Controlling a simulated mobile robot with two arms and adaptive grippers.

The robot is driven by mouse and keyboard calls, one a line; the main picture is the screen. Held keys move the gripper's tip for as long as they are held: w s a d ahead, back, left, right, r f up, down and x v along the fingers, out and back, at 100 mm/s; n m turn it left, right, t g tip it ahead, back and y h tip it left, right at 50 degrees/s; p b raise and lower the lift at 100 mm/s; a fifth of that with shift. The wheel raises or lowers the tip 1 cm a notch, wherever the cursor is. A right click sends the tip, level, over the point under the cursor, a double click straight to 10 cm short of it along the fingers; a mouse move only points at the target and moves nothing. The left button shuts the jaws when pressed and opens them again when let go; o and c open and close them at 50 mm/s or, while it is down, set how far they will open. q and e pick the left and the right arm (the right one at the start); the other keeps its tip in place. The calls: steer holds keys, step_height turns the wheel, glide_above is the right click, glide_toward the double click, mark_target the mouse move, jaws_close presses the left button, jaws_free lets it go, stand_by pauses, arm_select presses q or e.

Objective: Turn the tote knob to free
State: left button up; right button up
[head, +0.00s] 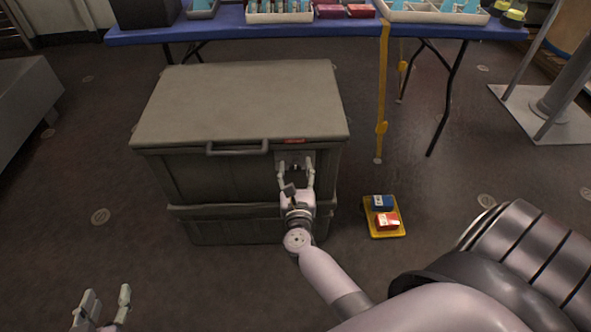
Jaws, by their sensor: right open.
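A grey-green tote (235,105) with a closed lid stands on the floor in front of the blue table. Its front has a bar handle (237,149), and a small red label (292,141) sits at the lid edge right of it. My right gripper (296,170) is at the tote's front below the red label, fingers apart around a small dark part on a lighter plate (293,156). This may be the knob; the gripper hides most of it, and contact cannot be told. My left gripper (106,300) is open and empty at the lower left, away from the tote.
A blue table (225,27) with white trays stands behind. A yellow strap (382,90) hangs from it. Floor left of the tote is clear.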

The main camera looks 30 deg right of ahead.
steer(key=shift+c, duration=0.5)
steer(key=c, duration=1)
